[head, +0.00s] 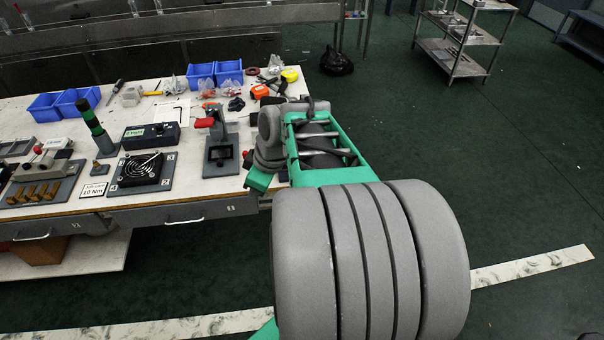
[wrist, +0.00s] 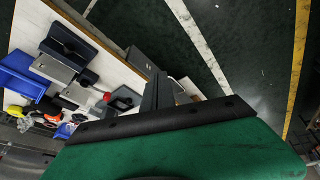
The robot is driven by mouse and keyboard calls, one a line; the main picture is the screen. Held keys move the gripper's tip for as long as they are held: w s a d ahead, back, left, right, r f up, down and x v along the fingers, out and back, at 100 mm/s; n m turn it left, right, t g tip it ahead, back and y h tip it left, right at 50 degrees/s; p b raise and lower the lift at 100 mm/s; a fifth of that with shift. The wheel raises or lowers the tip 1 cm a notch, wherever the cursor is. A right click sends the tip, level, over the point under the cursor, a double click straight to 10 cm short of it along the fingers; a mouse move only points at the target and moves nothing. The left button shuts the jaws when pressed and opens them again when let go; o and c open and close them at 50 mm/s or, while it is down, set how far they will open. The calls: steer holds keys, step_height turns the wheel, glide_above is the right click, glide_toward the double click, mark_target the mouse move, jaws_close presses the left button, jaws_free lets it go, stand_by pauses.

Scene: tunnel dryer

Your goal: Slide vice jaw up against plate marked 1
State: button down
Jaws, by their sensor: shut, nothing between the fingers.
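My gripper (wrist: 157,92) shows in the wrist view as dark fingers closed together, with nothing seen between them. In the head view my arm hides it. No vice jaw can be made out for certain. In the wrist view a dark block-shaped fixture (wrist: 70,45) lies on the bench, left of my fingers and apart from them. A flat grey plate (wrist: 53,68) lies beside it. No number can be read on this plate. In the head view a fan fixture (head: 142,172) has small number marks at its corners. A red-handled clamp (head: 215,140) stands right of it.
The white bench (head: 225,185) holds several fixtures, with blue bins (head: 200,74) and loose tools behind. My arm covers its right end. A green-and-black post (head: 94,125) stands upright left of the fan. Open green floor lies right, with a metal shelf trolley (head: 455,55) farther back.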

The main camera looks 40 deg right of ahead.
steer(key=s+d+f+n+t+b, duration=0.1)
steer(key=s+d+f+n+t, duration=0.15)
steer(key=d, duration=0.65)
steer(key=s+d+f+n+t, duration=0.1)
steer(key=s+d+n, duration=0.15)
steer(key=d, duration=0.65)
steer(key=w+d+f+p, duration=0.1)
steer(key=w+f, duration=0.7)
steer(key=w, duration=0.1)
steer(key=shift+w, duration=0.1)
